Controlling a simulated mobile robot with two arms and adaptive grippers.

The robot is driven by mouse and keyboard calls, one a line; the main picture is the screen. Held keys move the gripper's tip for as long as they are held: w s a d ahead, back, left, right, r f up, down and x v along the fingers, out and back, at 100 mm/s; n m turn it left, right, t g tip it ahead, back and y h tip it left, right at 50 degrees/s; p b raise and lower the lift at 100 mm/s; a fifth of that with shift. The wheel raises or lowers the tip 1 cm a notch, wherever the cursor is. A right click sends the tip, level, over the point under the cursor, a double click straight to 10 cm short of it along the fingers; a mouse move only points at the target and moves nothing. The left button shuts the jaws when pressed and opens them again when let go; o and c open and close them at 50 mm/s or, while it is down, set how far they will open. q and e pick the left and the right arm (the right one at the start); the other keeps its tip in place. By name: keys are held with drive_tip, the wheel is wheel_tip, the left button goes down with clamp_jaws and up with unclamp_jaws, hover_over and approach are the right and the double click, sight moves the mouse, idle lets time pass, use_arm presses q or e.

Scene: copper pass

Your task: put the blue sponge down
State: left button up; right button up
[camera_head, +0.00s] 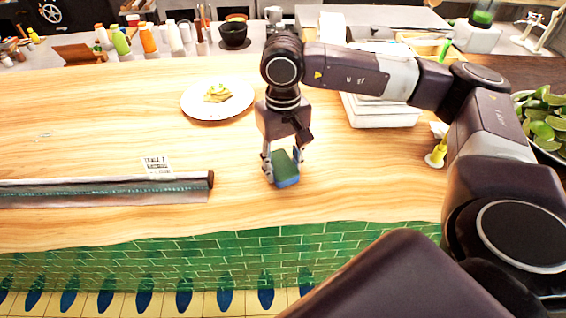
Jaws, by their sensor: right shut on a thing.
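The blue sponge (287,181) has a green top face and a blue edge. My right gripper (283,168) points down over the wooden counter (110,115) and is shut on the sponge, one finger on each side. The sponge is at or just above the counter, near its front edge; I cannot tell whether it touches the wood. My left gripper is not in view.
A white plate (190,104) with food stands behind, left of the gripper. A long roll (100,187) lies at the left front. Bare wood lies around the sponge.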

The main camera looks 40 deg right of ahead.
sight(283, 167)
drive_tip(key=shift+f+b, duration=0.25)
drive_tip(key=shift+b, duration=0.05)
drive_tip(key=o, duration=0.8)
drive_tip(key=shift+r, duration=0.1)
drive_tip(key=shift+c, duration=0.2)
drive_tip(key=shift+r+p, duration=0.35)
wheel_tip(283, 167, up, 12)
drive_tip(key=b, duration=0.2)
drive_tip(key=shift+f, duration=0.15)
